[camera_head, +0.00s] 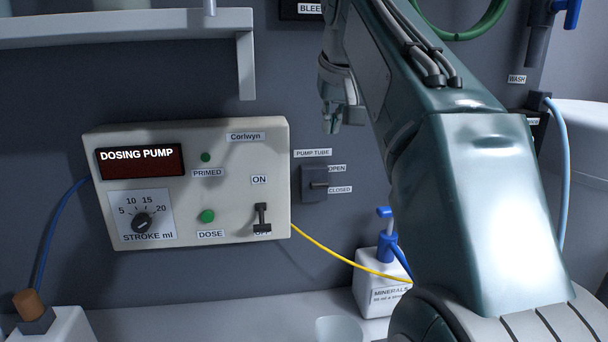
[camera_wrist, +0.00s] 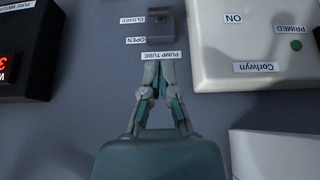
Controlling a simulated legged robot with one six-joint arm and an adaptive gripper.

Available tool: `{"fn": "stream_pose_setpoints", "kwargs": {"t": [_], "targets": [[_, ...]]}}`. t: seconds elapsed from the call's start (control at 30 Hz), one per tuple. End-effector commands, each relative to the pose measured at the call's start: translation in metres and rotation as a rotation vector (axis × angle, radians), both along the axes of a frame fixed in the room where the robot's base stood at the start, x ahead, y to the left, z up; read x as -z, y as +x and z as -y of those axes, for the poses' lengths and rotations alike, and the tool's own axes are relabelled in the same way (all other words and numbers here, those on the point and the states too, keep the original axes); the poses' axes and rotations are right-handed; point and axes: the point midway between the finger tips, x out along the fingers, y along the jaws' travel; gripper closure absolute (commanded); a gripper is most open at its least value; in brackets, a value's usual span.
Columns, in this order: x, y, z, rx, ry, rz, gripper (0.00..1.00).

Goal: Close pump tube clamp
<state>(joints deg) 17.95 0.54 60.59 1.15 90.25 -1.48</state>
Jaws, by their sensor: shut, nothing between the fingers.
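The pump tube clamp (camera_head: 308,172) is a small dark grey block on the wall, right of the dosing pump. Its short lever (camera_head: 321,185) sticks out to the right, nearer the CLOSED label than the OPEN label above it. In the wrist view, which is upside down, the clamp (camera_wrist: 160,28) is at the top centre, with its lever hard to make out. My gripper (camera_head: 331,124) is shut and empty, above the clamp in the head view. In the wrist view my gripper (camera_wrist: 158,66) has its fingertips together, just short of the PUMP TUBE label, apart from the clamp.
The dosing pump box (camera_head: 190,150) juts from the wall left of the clamp; its switch (camera_head: 262,218) is at OFF. A shelf (camera_head: 130,28) hangs upper left. A minerals bottle (camera_head: 372,285) with a blue pump stands below right. A yellow tube (camera_head: 340,256) runs between.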

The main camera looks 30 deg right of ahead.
Motion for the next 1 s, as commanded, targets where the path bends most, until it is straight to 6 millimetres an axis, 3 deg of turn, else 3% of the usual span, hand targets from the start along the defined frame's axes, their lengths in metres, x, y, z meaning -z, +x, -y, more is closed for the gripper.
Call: {"fn": "stream_pose_setpoints", "kwargs": {"t": [0.37, 1.0], "targets": [[0.004, 0.003, -0.007, -0.001, -0.006, -0.001, 1.0], [0.102, 0.053, 0.009, -0.001, -0.004, -0.002, 1.0]]}}
